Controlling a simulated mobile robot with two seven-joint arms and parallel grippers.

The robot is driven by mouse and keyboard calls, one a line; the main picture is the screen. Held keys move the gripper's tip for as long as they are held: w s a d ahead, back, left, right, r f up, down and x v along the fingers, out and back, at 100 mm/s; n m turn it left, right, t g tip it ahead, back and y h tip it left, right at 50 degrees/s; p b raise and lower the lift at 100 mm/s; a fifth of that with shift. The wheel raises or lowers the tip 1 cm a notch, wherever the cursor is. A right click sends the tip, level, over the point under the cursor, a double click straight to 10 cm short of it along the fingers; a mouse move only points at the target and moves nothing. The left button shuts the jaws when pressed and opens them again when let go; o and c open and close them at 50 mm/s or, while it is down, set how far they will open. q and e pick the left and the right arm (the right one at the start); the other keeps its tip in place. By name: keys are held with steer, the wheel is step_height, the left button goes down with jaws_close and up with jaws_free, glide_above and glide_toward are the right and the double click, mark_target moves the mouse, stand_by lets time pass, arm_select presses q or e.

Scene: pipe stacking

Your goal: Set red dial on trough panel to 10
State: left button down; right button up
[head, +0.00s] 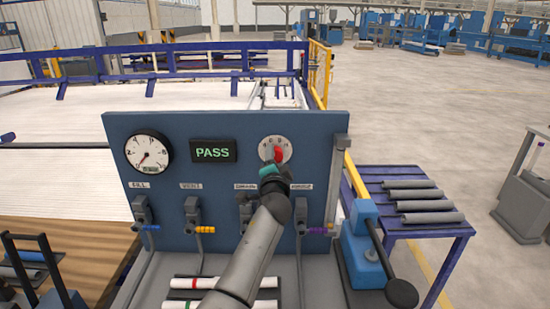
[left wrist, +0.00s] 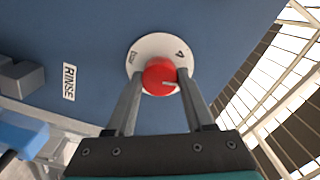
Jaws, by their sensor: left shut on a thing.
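The blue trough panel (head: 318,125) stands upright in front of me. The red dial (head: 278,154) sits on a round white scale plate (head: 284,142) at the panel's upper right. In the left wrist view the red dial (left wrist: 157,80) has a white pointer mark toward its lower right, and a 4 shows on the plate (left wrist: 165,46). My left gripper (head: 274,171) is at the dial; in the left wrist view its fingers (left wrist: 160,77) are shut on the dial, one each side. Part of the scale is hidden, so I cannot read the setting. My right gripper is not in view.
Left on the panel are a round gauge (head: 149,151) and a display (head: 213,150) reading PASS. Several valves with coloured handles line the lower panel. A blue device with a black-knobbed lever (head: 372,258) stands right. Grey pipes (head: 415,195) lie on a blue table (head: 385,174).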

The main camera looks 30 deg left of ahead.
arm_select(q)
steer(key=m+p, duration=0.1)
steer(key=m, duration=0.2)
steer(key=shift+m, duration=0.4)
steer(key=m+p, duration=0.1)
steer(key=m, duration=0.2)
steer(key=shift+r+m, duration=0.1)
steer(key=shift+m, duration=0.2)
steer(key=m+p, duration=0.1)
steer(key=m, duration=0.2)
steer(key=shift+m, duration=0.3)
steer(key=shift+m+p, duration=0.85)
steer(key=shift+m, duration=0.95)
steer(key=shift+c, duration=1.4)
jaws_free()
steer(key=shift+s, duration=0.1)
